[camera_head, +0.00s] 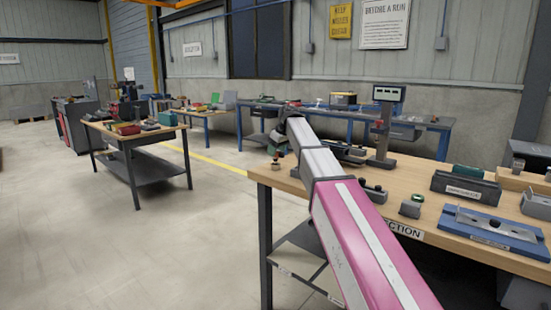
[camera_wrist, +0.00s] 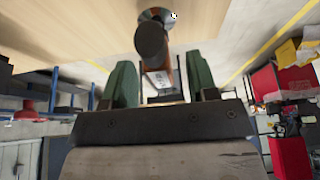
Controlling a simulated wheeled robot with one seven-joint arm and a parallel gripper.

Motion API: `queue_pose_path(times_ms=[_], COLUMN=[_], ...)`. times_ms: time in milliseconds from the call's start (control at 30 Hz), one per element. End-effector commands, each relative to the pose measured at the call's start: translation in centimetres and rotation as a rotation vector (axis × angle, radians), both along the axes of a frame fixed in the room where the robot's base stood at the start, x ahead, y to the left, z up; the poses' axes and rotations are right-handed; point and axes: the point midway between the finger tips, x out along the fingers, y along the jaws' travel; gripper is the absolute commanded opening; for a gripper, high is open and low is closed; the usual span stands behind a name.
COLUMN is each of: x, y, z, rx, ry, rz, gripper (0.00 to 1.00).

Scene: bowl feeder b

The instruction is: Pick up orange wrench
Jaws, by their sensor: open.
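My gripper (camera_wrist: 158,80) is open, with two dark green fingers standing apart in the wrist view. Between them shows an upright-looking object with a dark rounded end (camera_wrist: 151,42) and an orange-brown side. I cannot tell whether this is the orange wrench, or whether the fingers touch it. In the head view my gripper (camera_head: 279,148) is small and partly hidden behind my arm, at the far left corner of the near workbench. A small dark-topped object with a tan base (camera_head: 276,168) shows just below it. No wrench shape is clearly visible in the head view.
Another bench (camera_head: 130,137) stands at left, with open floor between.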

Motion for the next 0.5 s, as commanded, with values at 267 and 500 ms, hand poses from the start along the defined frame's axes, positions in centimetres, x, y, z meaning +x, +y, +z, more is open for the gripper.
queue_pose_path(times_ms=[267,500], x=[0.33,0.33], y=[0.41,0.42], z=[-1.33,-1.31], rx=[-0.001,0.000], ry=[-0.001,0.000], rz=[0.000,0.000], gripper=[0.53,0.00])
